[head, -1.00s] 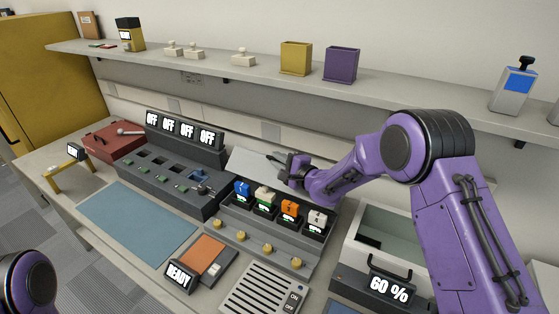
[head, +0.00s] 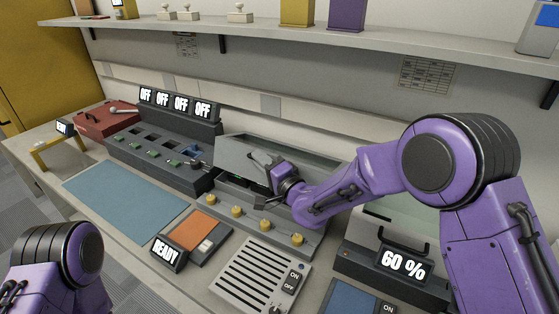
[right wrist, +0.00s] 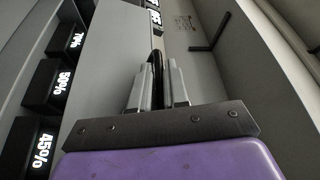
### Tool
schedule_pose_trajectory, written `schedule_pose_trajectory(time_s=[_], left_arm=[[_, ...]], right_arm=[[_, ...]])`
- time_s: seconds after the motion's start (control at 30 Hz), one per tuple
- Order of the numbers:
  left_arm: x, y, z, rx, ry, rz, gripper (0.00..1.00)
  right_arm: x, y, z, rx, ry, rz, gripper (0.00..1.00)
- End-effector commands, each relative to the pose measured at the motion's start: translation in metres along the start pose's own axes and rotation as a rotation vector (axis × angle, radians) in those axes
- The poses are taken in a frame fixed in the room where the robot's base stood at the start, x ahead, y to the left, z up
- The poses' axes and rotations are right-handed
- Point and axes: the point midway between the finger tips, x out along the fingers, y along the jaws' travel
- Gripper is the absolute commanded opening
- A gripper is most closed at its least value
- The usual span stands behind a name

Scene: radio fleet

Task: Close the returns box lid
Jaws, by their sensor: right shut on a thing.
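The returns box (head: 318,160) is behind the row of yellow knobs, and its pale interior shows. Its grey lid (head: 240,155) is tilted up on the near side of that opening; it also shows in the right wrist view (right wrist: 110,60). My right gripper (head: 275,172) is at the lid, shut on its black handle (right wrist: 156,65). In the right wrist view, the fingers (right wrist: 158,90) stand on either side of the handle. My own arm hides the right part of the lid. My left arm shows at lower left, but its gripper is outside the view.
The charger (head: 265,228) with yellow knobs stands in front of the lid; its displays (right wrist: 60,85) show in the right wrist view. A 60 % display (head: 403,262) and a pale bin are at right. The blue mat (head: 125,207) is clear.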

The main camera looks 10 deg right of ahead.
Motion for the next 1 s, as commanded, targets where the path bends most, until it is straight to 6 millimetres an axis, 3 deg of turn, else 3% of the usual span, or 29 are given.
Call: schedule_pose_trajectory(time_s=[0.03,0.3,0.6,1.0], left_arm=[[0.020,0.002,0.008,0.000,0.000,0.000,0.55],[0.055,0.005,0.023,0.000,0.000,0.000,0.55],[0.070,0.006,0.029,0.000,0.000,0.000,0.55],[0.072,0.006,0.029,0.000,0.000,0.000,0.55]], right_arm=[[-0.004,0.016,0.010,-0.033,-0.003,-0.014,0.00],[-0.015,0.036,0.034,-0.208,-0.003,-0.085,0.00],[-0.021,0.048,0.045,-0.215,0.000,-0.088,0.00],[-0.022,0.051,0.048,-0.213,-0.002,-0.084,0.00]])
